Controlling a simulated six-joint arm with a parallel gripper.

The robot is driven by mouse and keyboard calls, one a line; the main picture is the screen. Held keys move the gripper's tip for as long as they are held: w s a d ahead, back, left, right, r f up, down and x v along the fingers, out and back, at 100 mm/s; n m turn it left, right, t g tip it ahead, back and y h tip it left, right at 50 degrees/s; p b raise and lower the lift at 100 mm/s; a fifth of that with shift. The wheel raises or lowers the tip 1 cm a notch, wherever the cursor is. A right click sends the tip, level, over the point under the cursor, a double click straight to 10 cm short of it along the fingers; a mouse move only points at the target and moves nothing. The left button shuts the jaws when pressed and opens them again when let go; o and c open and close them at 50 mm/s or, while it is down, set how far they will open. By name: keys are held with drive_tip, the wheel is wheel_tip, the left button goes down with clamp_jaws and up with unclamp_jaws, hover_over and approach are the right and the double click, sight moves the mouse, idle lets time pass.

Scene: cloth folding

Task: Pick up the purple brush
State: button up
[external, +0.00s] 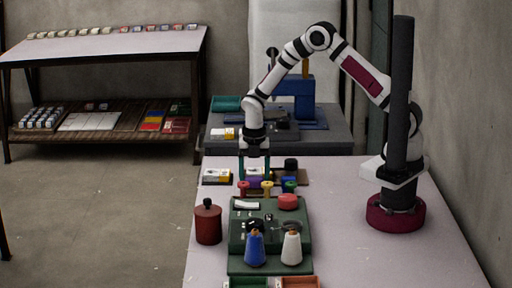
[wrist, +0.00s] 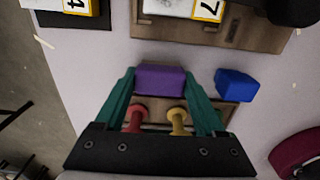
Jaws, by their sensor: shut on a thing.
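The purple brush (wrist: 160,79) shows in the wrist view as a purple block between the two teal fingers of my gripper (wrist: 161,85). The fingers touch its left and right ends, and my gripper is shut on it. In the external view my gripper (external: 254,174) points straight down at the far end of the table, with the purple brush (external: 254,183) small between the fingertips. I cannot tell whether the brush is clear of the surface under it. Its lower part is hidden.
A blue block (wrist: 234,85) lies just right of the right finger. A red spool (wrist: 135,118) and a yellow spool (wrist: 178,120) stand close on the near side. A wooden board with a numbered card (wrist: 207,10) lies beyond.

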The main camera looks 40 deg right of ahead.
sight(258, 177)
drive_tip(key=shift+r, duration=0.1)
drive_tip(key=shift+r, duration=0.3)
drive_tip(key=r, duration=0.2)
drive_tip(key=d+r, duration=0.1)
drive_tip(key=r, duration=0.1)
drive_tip(key=shift+d, duration=0.1)
drive_tip(key=s+d+r, duration=0.2)
drive_tip(key=d+r, duration=0.4)
drive_tip(key=d, duration=0.4)
drive_tip(key=shift+d, duration=0.15)
